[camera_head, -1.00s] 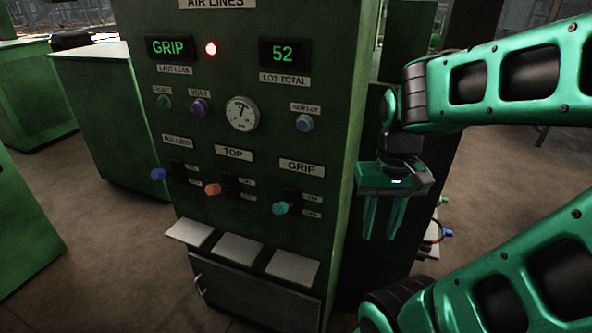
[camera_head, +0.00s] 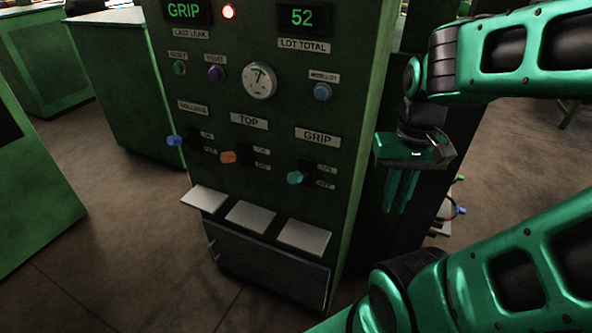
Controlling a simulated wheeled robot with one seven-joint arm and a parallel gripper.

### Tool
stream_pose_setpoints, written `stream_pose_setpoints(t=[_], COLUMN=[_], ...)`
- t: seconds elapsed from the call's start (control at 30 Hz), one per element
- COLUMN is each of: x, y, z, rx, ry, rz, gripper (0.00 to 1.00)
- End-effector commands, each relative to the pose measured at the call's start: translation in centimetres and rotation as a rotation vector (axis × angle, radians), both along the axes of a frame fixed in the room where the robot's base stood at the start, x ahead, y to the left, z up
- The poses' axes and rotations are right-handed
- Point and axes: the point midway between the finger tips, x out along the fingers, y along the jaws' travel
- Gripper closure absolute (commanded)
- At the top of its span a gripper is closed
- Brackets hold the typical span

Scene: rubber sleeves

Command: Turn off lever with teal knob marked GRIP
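The lever with the teal knob (camera_head: 295,178) sticks out of the front of the green panel, under the plate marked GRIP (camera_head: 318,136). Small labels stand to the right of its slot, one above the other; its exact setting between them is hard to tell. My gripper (camera_head: 400,205) hangs to the right of the panel, fingers pointing down, clear of the lever. Its two fingers look together, with nothing seen between them.
A lever with an orange knob (camera_head: 228,157) and one with a blue knob (camera_head: 174,141) stand left of the teal one. Pale flaps (camera_head: 304,236) jut out below.

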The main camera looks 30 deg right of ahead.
Motion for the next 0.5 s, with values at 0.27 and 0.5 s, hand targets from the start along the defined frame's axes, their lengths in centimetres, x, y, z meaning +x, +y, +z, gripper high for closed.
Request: stream_pose_setpoints(t=[0.27,0.5], x=[7.7,17.9], y=[3.0,8.1], z=[1.2,4.5], rx=[-0.09,-0.182], ry=[-0.164,-0.266], rz=[0.235,0.358], gripper=[1.0,1.0])
